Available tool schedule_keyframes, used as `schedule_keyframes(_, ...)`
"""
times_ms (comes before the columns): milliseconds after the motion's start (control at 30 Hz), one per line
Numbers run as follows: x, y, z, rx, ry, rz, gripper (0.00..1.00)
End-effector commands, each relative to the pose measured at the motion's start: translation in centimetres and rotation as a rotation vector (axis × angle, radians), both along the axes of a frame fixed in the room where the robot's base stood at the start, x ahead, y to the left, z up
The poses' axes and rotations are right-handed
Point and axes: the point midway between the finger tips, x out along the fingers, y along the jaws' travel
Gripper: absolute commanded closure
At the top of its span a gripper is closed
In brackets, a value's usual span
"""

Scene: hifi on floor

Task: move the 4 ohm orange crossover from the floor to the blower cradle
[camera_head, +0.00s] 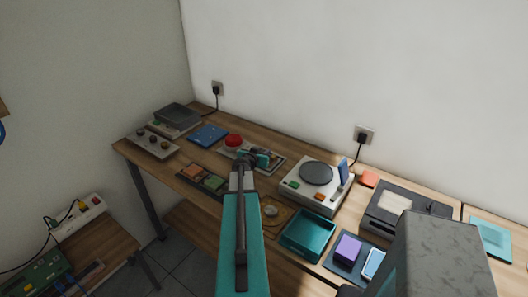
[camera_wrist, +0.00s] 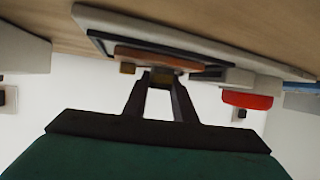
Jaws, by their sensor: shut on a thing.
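My gripper (camera_wrist: 160,80) is shut on an orange-brown slab (camera_wrist: 135,53), which I take as the orange crossover; no ohm marking is readable. In the wrist view, the slab lies close against the dark inset of a pale base (camera_wrist: 190,40) with a red knob (camera_wrist: 248,100), apparently the blower cradle. I cannot tell whether the slab touches it. In the head view, my gripper (camera_head: 261,157) is over the right part of this base, beside its red dome (camera_head: 234,140). My wrist mostly hides the slab there.
The bench holds a turntable-like device (camera_head: 300,190) to the right, a dark tray with blocks (camera_head: 186,178) in front, and a blue board (camera_head: 208,136) to the left. A teal bin (camera_head: 308,234) stands near the front edge. A wall (camera_head: 330,70) rises behind.

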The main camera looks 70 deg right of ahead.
Motion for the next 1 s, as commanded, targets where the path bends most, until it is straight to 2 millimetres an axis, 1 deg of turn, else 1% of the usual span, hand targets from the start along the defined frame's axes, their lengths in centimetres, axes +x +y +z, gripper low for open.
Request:
schedule_keyframes(433, -0.33, -0.18, -0.29, -0.001, 0.001, -0.004, 1.0)
schedule_keyframes(467, -0.33, -0.18, -0.21, 0.0, 0.0, -0.004, 0.71)
schedule_keyframes(533, -0.35, -0.18, -0.2, 0.0, 0.0, -0.004, 0.59)
schedule_keyframes(567, -0.35, -0.18, -0.2, 0.0, 0.0, -0.004, 0.57)
schedule_keyframes(1000, -0.43, -0.2, 0.04, 0.0, 0.0, -0.005, 0.57)
